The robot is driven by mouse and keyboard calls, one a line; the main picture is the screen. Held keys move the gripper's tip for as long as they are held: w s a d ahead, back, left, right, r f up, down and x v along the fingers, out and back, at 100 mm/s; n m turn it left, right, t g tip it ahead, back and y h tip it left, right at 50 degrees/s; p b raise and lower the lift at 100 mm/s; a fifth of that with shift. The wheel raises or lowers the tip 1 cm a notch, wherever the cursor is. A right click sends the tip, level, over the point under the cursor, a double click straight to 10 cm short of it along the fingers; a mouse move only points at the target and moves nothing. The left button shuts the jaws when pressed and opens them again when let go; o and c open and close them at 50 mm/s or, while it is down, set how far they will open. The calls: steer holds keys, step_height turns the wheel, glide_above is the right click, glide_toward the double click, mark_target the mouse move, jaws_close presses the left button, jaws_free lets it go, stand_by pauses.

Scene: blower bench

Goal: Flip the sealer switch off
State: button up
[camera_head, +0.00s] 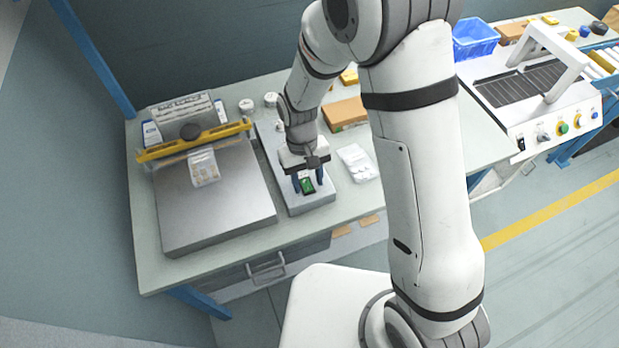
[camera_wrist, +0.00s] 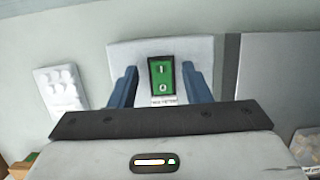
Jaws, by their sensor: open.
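The sealer switch (camera_head: 307,185) is a green rocker in a black frame on the front end of a grey box (camera_head: 317,202). In the wrist view the switch (camera_wrist: 162,79) shows a bar mark above and a round mark below, with a small label under it. Which side is pressed in cannot be told. My gripper (camera_head: 308,184) is open with nothing in it. Its two blue fingers stand on either side of the switch in the wrist view (camera_wrist: 160,72). Whether they touch the box cannot be told. The bag sealer (camera_head: 225,205), with a yellow bar, stands left of the box.
A white blister pack (camera_head: 358,162) lies right of the box, and a brown carton (camera_head: 345,112) lies behind it. Small white jars (camera_head: 246,105) stand at the back. A second machine with a control panel (camera_head: 560,128) stands at the far right. The bench's front strip is clear.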

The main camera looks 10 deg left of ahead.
mark_target(305, 180)
steer(key=b+v, duration=0.1)
steer(key=v, duration=0.6)
steer(key=shift+r, duration=0.25)
steer(key=d+r+m+t+y, duration=0.2)
steer(key=d+r+m, duration=0.1)
steer(key=d+r, duration=0.85)
steer(key=s+d+r+m+t, duration=0.3)
steer(key=s+d, duration=0.6)
steer(key=d, duration=0.3)
steer(key=shift+d+r+t, duration=0.4)
steer(key=shift+r+t, duration=0.1)
steer(key=shift+r, duration=0.6)
steer(key=shift+s, duration=0.1)
